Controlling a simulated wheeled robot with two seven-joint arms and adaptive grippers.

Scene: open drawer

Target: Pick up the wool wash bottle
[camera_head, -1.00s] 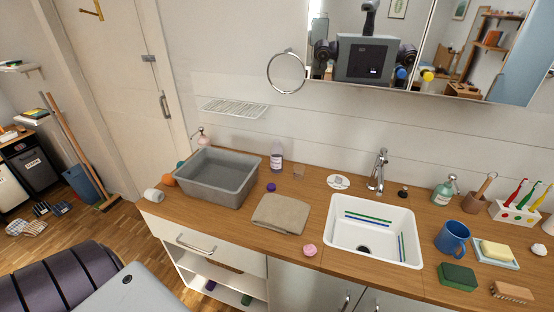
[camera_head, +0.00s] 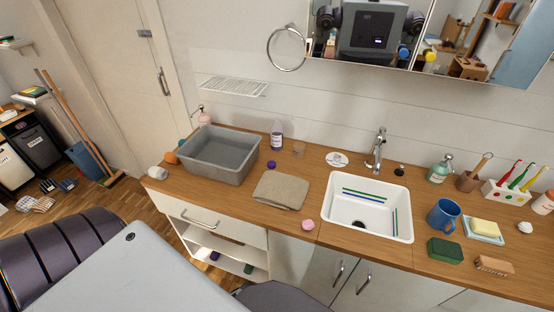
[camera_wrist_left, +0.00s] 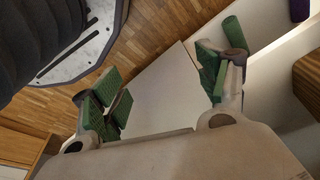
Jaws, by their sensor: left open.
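A pale purple bottle with a white label (camera_head: 277,135) stands upright at the back of the wooden counter (camera_head: 330,235), against the wall. It looks like the wool wash bottle, but its lettering is too small to read. It stands right of the grey basin. My left gripper (camera_wrist_left: 160,85) shows only in the left wrist view, with its green-padded fingers wide apart and nothing between them. It is away from the bottle, which is not in that view. My right gripper is not in view.
Near the bottle are a grey basin (camera_head: 220,152), a purple cap-like object (camera_head: 271,165), a small glass (camera_head: 299,150) and a folded towel (camera_head: 281,190). The white sink (camera_head: 367,233) is to the right. A drawer (camera_head: 205,222) and open shelves are below the counter.

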